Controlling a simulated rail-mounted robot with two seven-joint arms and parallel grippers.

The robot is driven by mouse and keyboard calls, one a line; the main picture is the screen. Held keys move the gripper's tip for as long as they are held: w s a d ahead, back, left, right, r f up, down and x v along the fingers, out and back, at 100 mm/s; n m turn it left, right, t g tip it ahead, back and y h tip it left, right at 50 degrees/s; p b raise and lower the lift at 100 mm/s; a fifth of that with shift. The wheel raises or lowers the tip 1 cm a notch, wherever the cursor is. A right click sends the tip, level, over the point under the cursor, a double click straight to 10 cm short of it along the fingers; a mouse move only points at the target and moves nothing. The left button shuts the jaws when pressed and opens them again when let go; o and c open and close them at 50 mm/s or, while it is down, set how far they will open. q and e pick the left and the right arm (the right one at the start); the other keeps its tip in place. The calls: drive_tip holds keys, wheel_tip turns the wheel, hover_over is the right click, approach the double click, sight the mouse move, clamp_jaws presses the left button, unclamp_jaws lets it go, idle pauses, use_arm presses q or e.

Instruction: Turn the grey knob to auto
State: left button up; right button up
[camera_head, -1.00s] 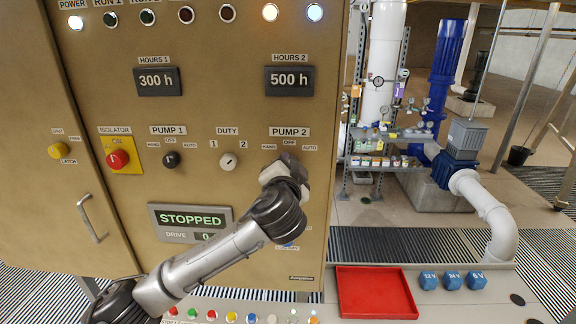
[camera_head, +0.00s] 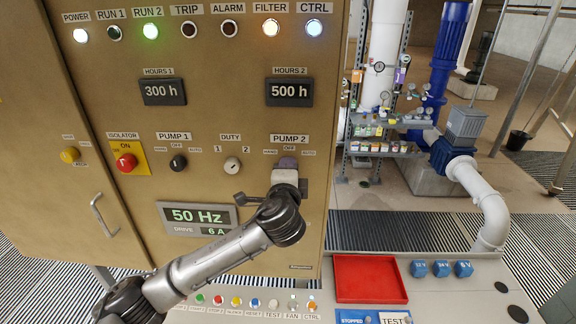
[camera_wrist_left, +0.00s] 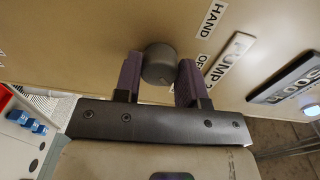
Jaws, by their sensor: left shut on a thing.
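The grey knob (camera_wrist_left: 159,64) is round and dark, on the tan panel under the PUMP 2 label (camera_head: 289,139). In the left wrist view my left gripper (camera_wrist_left: 160,78) has one purple finger on each side of the knob and is shut on it. In the head view the same gripper (camera_head: 288,163) covers the knob, below the HAND, OFF and AUTO labels. The knob's pointer is hidden, so I cannot tell its setting. The drive display (camera_head: 196,218) reads 50 Hz and 6 A. The RUN 2 lamp (camera_head: 150,31) glows green. My right gripper is out of view.
The DUTY knob (camera_head: 232,164), PUMP 1 knob (camera_head: 178,162) and red isolator (camera_head: 126,162) sit left on the panel. A red tray (camera_head: 370,279) and blue blocks (camera_head: 441,268) are on the ledge below. Pipes and a shelf (camera_head: 382,150) stand beyond the panel's right edge.

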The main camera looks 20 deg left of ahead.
use_arm(q)
drive_tip(key=shift+m, duration=0.3)
drive_tip(key=o, duration=0.9)
drive_tip(key=shift+b+v, duration=1.45)
drive_tip(key=shift+v, duration=5.5)
drive_tip(key=shift+r, duration=0.1)
